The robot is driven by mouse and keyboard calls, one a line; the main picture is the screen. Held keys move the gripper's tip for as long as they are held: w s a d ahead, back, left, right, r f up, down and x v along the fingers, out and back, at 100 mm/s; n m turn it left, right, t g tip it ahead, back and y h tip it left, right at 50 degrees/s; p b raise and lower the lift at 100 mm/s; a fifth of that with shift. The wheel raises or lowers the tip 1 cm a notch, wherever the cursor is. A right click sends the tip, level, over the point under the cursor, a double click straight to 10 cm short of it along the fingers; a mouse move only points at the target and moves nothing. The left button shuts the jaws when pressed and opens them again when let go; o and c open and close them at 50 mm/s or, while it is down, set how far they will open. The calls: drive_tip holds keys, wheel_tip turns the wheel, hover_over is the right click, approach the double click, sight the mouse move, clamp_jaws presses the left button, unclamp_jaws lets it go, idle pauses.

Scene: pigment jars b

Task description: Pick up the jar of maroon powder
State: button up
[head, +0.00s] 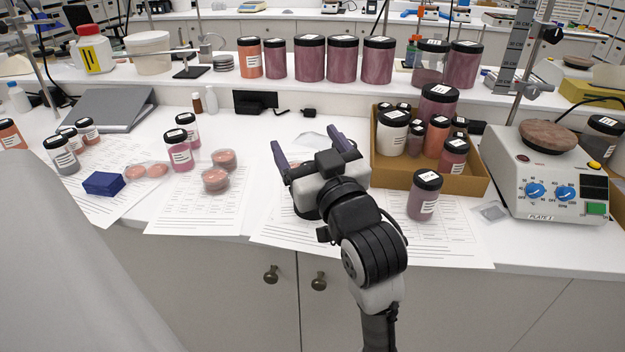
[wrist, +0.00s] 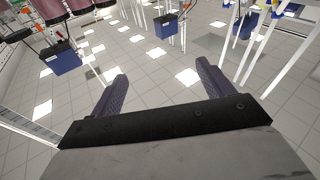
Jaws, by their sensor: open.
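Several jars hold maroon-to-mauve powder, and I cannot tell which one is meant. One black-lidded mauve jar (head: 423,197) stands upright on the paper at the front right, before the cardboard tray. A larger maroon jar (head: 437,104) stands in the tray, partly hidden by smaller jars. A row of big maroon jars, such as this one (head: 341,62), stands on the raised shelf behind. My gripper (head: 309,150) is open and empty above the counter, left of the tray and apart from every jar. In the wrist view my open fingers (wrist: 162,70) have nothing between them.
The cardboard tray (head: 478,186) is crowded with jars. A hotplate (head: 545,190) stands to its right. Pink jars (head: 180,152), petri dishes (head: 215,180) and a blue box (head: 104,183) lie at left. Papers cover the counter's front. The wrist view shows mostly a tiled surface with bright panels.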

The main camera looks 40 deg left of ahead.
drive_tip(key=w+d+f+g+h+p, duration=0.25)
drive_tip(key=d+f+h, duration=0.35)
drive_tip(key=f, duration=0.3)
drive_tip(key=shift+m+g, duration=0.3)
drive_tip(key=shift+g, duration=0.05)
drive_tip(key=x, duration=0.8)
drive_tip(key=shift+s, duration=0.2)
drive_tip(key=x, duration=0.1)
drive_tip(key=p+x, duration=0.1)
drive_tip(key=x, duration=0.1)
drive_tip(key=p+x, duration=0.1)
drive_tip(key=shift+w+a+r, duration=0.2)
drive_tip(key=shift+w+a, duration=0.05)
drive_tip(key=shift+a, duration=0.15)
drive_tip(key=shift+w+a+f+p, duration=0.3)
drive_tip(key=shift+a+f, duration=0.05)
drive_tip(key=shift+a, duration=0.15)
drive_tip(key=c, duration=1.1)
drive_tip(key=shift+c, duration=0.3)
drive_tip(key=shift+r, duration=0.15)
